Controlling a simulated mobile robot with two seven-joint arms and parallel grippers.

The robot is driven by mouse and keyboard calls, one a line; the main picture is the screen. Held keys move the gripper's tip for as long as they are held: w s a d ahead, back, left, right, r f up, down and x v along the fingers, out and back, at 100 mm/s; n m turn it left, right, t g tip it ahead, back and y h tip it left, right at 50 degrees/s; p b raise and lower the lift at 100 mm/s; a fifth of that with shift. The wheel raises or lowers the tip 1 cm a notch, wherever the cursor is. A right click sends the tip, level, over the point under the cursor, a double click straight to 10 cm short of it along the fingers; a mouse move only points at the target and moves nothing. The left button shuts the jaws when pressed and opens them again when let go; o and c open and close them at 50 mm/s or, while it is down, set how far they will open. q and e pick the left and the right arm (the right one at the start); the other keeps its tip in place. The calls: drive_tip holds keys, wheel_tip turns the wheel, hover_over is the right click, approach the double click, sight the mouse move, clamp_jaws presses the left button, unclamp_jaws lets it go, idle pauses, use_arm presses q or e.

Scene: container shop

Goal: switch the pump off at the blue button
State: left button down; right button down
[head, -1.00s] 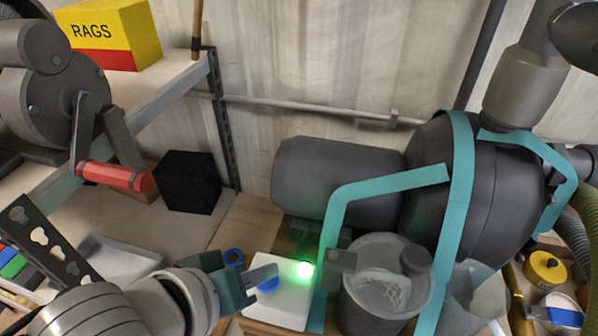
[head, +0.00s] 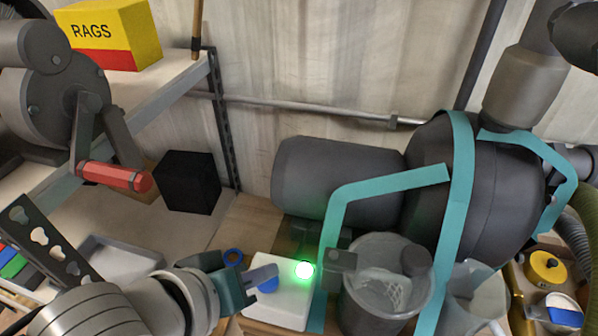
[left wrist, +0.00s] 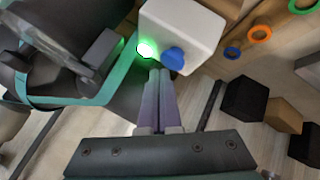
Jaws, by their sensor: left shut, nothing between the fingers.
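The blue button (head: 268,285) is on the top of a white box (head: 283,309). A lit green lamp (head: 304,270) glows on the same box, beside the button. In the left wrist view the blue button (left wrist: 173,59) shows just past my fingertips. My left gripper (head: 272,272) is shut and empty, its tips at the button; whether they touch it I cannot tell. The pump (head: 345,178) is a dark grey body with a teal frame (head: 461,180) around it, behind and right of the box. My right gripper is not in view.
A clear strainer pot (head: 378,300) stands right of the white box, close to it. A shelf with a yellow RAGS box (head: 112,32) stands at upper left.

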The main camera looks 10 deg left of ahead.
sight(263, 288)
use_arm(q)
drive_tip(key=shift+f, duration=0.1)
drive_tip(key=shift+f, duration=0.35)
drive_tip(key=shift+b, duration=0.3)
drive_tip(key=shift+r+p, duration=0.5)
drive_tip(key=shift+p, duration=0.2)
wheel_tip(263, 288, up, 6)
drive_tip(key=p, duration=0.6)
drive_tip(key=shift+r+p, duration=0.1)
drive_tip(key=shift+p, duration=0.3)
